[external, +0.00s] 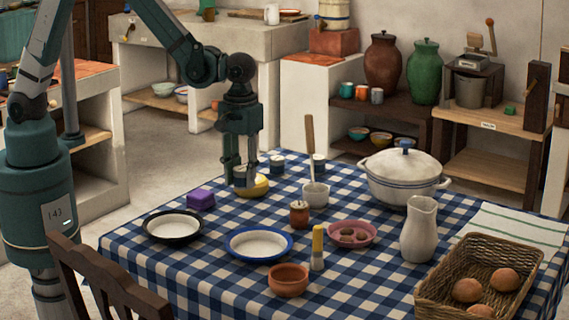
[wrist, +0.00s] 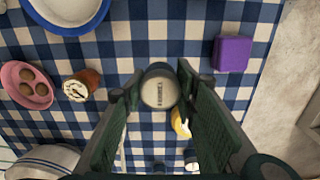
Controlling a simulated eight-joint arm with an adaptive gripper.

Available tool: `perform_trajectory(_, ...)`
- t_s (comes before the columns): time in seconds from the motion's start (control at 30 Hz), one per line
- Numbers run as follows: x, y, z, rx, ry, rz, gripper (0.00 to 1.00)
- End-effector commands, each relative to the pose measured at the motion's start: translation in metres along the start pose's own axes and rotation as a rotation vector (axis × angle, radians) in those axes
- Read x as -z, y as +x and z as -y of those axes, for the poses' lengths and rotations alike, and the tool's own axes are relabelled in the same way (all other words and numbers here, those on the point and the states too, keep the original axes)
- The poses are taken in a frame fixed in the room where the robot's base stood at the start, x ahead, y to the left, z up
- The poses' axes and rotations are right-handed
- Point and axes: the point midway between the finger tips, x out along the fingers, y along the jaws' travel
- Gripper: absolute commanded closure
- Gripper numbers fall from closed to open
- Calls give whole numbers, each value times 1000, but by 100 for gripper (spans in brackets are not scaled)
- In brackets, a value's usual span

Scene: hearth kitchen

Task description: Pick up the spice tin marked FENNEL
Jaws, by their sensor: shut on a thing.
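A round spice tin (wrist: 160,90) with a pale lid and dark rim sits between my fingers in the wrist view. Its lid has a line of lettering too small to read with certainty. My gripper (external: 239,180) is shut on this tin over the far left part of the table; its fingers partly hide the tin in the external view. Whether the tin touches the cloth is hard to tell. Two other dark tins with pale lids, one (external: 277,164) and another (external: 319,164), stand to the right of my gripper; their markings are not readable.
A yellow item (external: 257,186) lies close by my gripper, and a purple block (external: 201,200) is to its left.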

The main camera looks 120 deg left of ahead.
Motion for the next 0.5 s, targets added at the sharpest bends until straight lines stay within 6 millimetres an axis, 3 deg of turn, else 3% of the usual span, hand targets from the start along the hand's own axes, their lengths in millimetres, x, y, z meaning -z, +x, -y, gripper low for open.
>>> perform_trajectory(0.17,0,-10,0,0,0,0,84)
perform_trajectory(0.5,0,-10,0,0,0,0,84)
